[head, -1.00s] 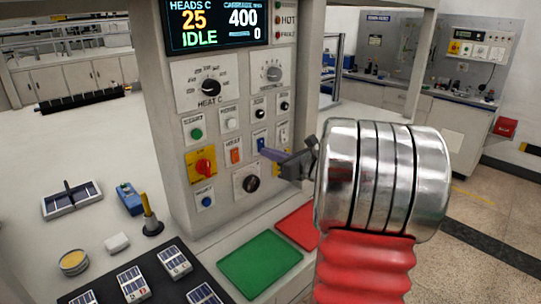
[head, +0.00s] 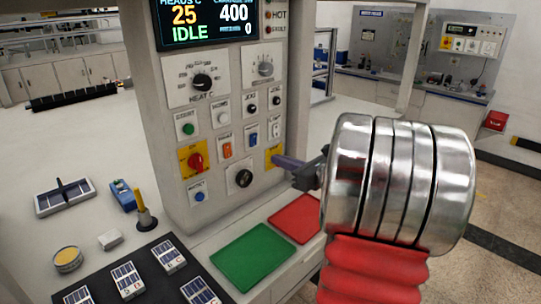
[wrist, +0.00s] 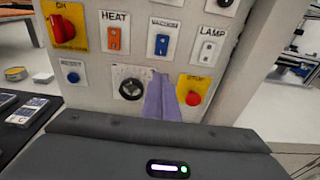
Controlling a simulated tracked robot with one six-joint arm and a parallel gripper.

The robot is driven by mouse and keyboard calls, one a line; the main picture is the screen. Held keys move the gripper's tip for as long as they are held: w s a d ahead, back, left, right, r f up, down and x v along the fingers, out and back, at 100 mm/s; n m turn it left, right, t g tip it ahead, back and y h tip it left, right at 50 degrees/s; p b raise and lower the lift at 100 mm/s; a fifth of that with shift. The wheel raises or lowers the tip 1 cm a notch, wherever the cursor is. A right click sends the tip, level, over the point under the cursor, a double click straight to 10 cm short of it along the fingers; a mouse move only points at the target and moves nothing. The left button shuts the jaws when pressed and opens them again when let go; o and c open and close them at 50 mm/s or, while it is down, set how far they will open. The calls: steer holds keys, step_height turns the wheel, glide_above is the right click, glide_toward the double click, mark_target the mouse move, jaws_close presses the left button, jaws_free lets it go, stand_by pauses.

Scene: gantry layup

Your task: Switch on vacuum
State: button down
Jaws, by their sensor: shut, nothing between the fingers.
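The vacuum switch is a blue rocker (head: 253,137) on a white plate on the panel. It also shows in the wrist view (wrist: 162,44), under a small label and between the orange HEAT rocker and the LAMP rocker. Its on or off state is too small to tell. My gripper (head: 276,159) is shut and empty, its purple fingers pointing at the panel. In the wrist view the fingertips (wrist: 160,78) are below the blue rocker, between the black knob and the red stop button. They look apart from the rocker; I cannot tell whether they touch the panel.
A red stop button (wrist: 193,98) on a yellow plate is close right of the fingers, and a black knob (wrist: 131,88) close left. The display (head: 210,20) reads IDLE. Green (head: 253,258) and red (head: 298,218) mats lie below. Solar cells lie on a black tray (head: 105,265).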

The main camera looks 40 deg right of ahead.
steer(key=s, duration=0.5)
steer(key=shift+s+f, duration=0.35)
steer(key=shift+s, duration=0.05)
steer(key=w+a+f+n+g+y, duration=0.1)
steer(key=a+n+g+y, duration=0.25)
steer(key=a+n, duration=0.65)
steer(key=a+f+n+g+y, duration=0.2)
steer(key=a+n+g, duration=0.15)
steer(key=a, duration=1.15)
steer(key=s+a+n+g+h, duration=0.2)
steer(key=s+a+n, duration=0.4)
steer(key=n, duration=0.5)
steer(key=s+a+f+n+g+h, duration=0.1)
steer(key=s+a+n+h, duration=0.3)
steer(key=n, duration=0.7)
steer(key=shift+s+a+g, duration=0.5)
steer(key=shift+s+a, duration=0.75)
steer(key=shift+s, duration=0.35)
